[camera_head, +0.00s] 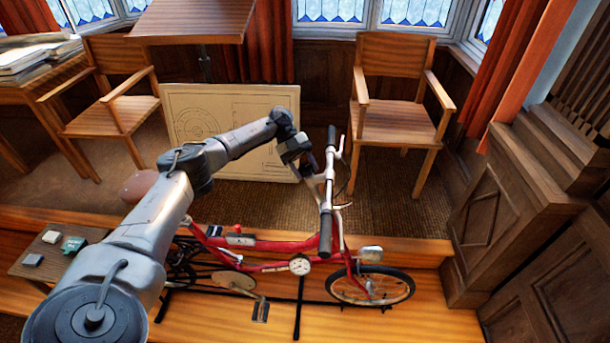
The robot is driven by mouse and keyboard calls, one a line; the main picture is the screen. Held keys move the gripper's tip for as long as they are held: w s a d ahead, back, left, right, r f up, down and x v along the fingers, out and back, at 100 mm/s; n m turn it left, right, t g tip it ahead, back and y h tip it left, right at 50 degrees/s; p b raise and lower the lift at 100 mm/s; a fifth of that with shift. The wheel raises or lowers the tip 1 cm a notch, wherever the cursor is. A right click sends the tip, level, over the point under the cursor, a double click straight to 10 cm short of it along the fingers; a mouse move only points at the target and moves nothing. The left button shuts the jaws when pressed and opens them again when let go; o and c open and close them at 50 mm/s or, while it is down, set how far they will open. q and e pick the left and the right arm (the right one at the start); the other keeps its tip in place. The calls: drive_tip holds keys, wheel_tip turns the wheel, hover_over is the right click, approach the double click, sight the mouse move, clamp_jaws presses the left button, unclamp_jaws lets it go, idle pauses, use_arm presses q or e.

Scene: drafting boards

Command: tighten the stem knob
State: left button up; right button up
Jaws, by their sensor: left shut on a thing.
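A red bicycle (275,245) stands on a dark stand, its front wheel to the right. Its handlebar (327,200) runs front to back, with a dark grip at the near end. My left arm reaches in from the left over the rear of the bicycle. My left gripper (311,170) is at the left side of the handlebar, near the top of the stem. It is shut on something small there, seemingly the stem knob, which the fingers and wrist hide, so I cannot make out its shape. My right gripper is not in view.
A small side table (33,272) with small boxes stands at the left. A drafting board (262,108) leans behind my arm. Wooden chairs (398,118) stand at the back. A panelled wooden cabinet (505,195) bounds the right. The step before the front wheel is clear.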

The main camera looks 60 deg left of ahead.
use_arm(q)
drive_tip(key=shift+w+r+m+g, duration=0.1)
drive_tip(key=shift+m+g, duration=0.7)
drive_tip(key=shift+m, duration=0.3)
drive_tip(key=shift+r+m+g+y, duration=0.1)
drive_tip(key=shift+m+g+y, duration=0.3)
drive_tip(key=shift+m+y, duration=0.1)
drive_tip(key=m+g+y+p, duration=0.1)
drive_tip(key=m+g+p, duration=0.1)
drive_tip(key=m+p, duration=0.1)
drive_tip(key=shift+r+y, duration=0.1)
drive_tip(key=shift+y, duration=0.2)
drive_tip(key=shift+m+g+y+p, duration=0.3)
drive_tip(key=shift+m+g+p, duration=0.15)
drive_tip(key=shift+m, duration=0.25)
drive_tip(key=shift+f, duration=0.2)
drive_tip(key=o, duration=0.9)
